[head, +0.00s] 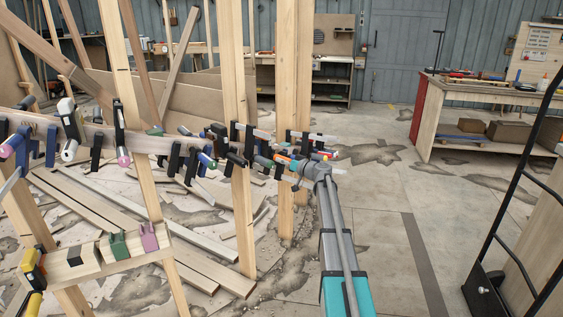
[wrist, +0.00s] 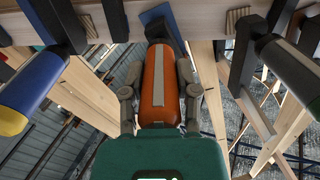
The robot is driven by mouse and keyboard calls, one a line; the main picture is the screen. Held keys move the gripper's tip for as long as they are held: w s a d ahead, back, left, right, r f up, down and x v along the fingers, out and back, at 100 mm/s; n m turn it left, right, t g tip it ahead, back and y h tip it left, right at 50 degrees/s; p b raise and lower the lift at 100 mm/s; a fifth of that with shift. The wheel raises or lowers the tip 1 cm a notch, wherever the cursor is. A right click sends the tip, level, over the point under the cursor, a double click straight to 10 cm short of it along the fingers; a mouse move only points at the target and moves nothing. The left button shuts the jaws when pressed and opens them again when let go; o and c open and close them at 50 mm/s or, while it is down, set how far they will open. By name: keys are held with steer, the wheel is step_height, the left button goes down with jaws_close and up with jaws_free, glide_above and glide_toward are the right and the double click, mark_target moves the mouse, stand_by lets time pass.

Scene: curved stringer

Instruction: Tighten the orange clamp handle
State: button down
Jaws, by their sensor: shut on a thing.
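The orange clamp handle (wrist: 160,84) stands in the middle of the wrist view, with a pale strip along its side. Its far end meets a dark clamp part at the curved wooden stringer (wrist: 205,20). My gripper (wrist: 161,100) has one finger on each side of the handle and is shut on it. In the head view my gripper (head: 300,170) is at the right end of the stringer (head: 150,143), among several clamps. A small bit of orange (head: 283,159) shows beside it; the rest of the handle is hidden there.
Wooden posts (head: 235,120) stand by the stringer. Planks lie on the floor at left. A workbench (head: 480,95) and a black-framed cart (head: 510,200) stand at right, with open floor between.

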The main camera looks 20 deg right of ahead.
steer(key=m, duration=0.4)
steer(key=shift+m, duration=0.3)
steer(key=m, duration=0.3)
steer(key=shift+m, duration=0.3)
steer(key=m, duration=0.4)
steer(key=shift+r+m, duration=0.1)
steer(key=shift+m, duration=0.2)
steer(key=m, duration=0.3)
steer(key=shift+m, duration=0.3)
steer(key=m, duration=0.4)
steer(key=shift+m, duration=0.3)
steer(key=m, duration=0.3)
steer(key=shift+m, duration=0.3)
steer(key=m, duration=0.3)
steer(key=shift+m, duration=0.3)
steer(key=shift+d+m, duration=0.1)
steer(key=shift+m, duration=1.8)
